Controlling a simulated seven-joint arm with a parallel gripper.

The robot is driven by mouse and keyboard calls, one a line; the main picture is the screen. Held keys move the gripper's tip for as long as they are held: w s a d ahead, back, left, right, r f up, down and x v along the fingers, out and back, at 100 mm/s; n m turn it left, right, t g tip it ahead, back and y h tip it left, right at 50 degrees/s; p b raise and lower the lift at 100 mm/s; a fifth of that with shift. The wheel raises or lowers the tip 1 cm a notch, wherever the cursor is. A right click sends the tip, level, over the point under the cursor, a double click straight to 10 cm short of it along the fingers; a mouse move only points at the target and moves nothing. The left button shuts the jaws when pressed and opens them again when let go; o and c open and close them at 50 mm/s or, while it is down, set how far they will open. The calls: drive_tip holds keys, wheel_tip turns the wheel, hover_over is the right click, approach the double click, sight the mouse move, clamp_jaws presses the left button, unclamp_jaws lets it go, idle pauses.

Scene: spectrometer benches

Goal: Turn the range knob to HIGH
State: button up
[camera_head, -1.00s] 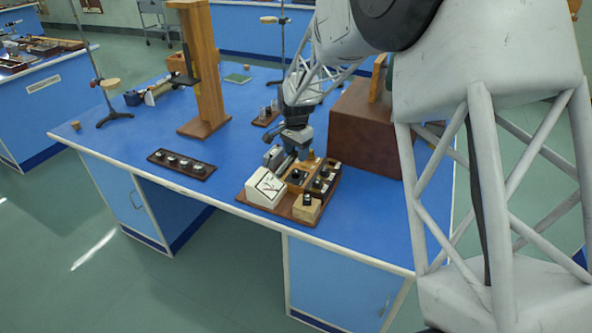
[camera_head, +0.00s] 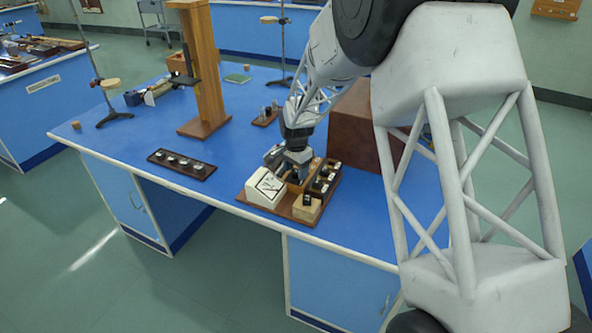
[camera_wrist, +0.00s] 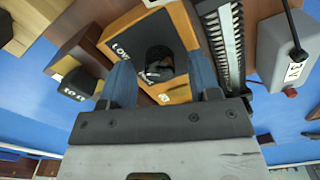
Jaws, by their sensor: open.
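The range knob (camera_wrist: 157,62) is black and round, on a light wooden block (camera_wrist: 176,95) in the wrist view. A "LOW" label lies to its upper left; a second light label, too small to read, lies just below it. The knob has a pale mark near its lower left edge; its exact setting is hard to tell. My gripper (camera_wrist: 159,70) is open, its blue fingers on either side of the knob. I cannot tell whether they touch it. In the head view my gripper (camera_head: 297,172) is over the instrument board (camera_head: 252,204) and mostly hides the knob.
A white meter (camera_head: 266,188) stands left of my gripper. A small wooden block with a black top (camera_head: 307,207) is at the board's front, and dark switch units (camera_head: 326,178) are at right. A dark strip with several knobs (camera_head: 181,164) lies left on the blue bench.

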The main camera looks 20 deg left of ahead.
drive_tip(key=shift+f, duration=0.15)
drive_tip(key=c, duration=0.9)
drive_tip(key=shift+c, duration=0.2)
drive_tip(key=shift+n, duration=0.4)
drive_tip(key=n, duration=0.9)
drive_tip(key=shift+s+n, duration=0.1)
drive_tip(key=shift+n, duration=0.2)
drive_tip(key=shift+a+n, duration=0.1)
drive_tip(key=shift+n, duration=1.8)
